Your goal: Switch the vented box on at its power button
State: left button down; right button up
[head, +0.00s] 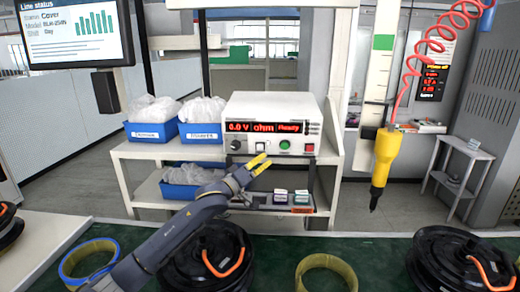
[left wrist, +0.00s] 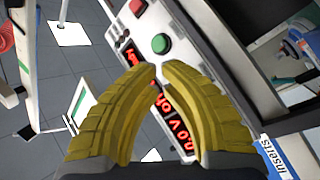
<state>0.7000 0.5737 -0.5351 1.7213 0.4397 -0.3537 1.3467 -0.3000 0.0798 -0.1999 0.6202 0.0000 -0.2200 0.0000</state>
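The vented box (head: 273,112) is a white instrument on top of the white shelf unit. Its display (head: 264,127) is lit red and reads "0.0 V ohm Ready". Below the display are a round green button (head: 284,145), a smaller red control (head: 309,148) and a dark knob (head: 236,145). The green button also shows in the left wrist view (left wrist: 160,43), beyond my fingertips. My left gripper (head: 267,160) is in front of the box, low and left of the green button. Its yellow fingers (left wrist: 158,68) nearly meet at the tips and hold nothing. My right gripper is in neither view.
Blue bins (head: 151,137) with bagged parts stand left of the box. A yellow screwdriver (head: 385,160) hangs at the right on a red coiled cable. Black hub motors (head: 455,258) and yellow rings (head: 326,260) lie on the green bench in front.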

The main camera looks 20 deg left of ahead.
pick_arm(q)
jog(key=s+d+f, duration=0.1)
jog(key=s, duration=0.5)
jog(key=shift+s+d, duration=0.2)
jog(key=shift+s, duration=0.2)
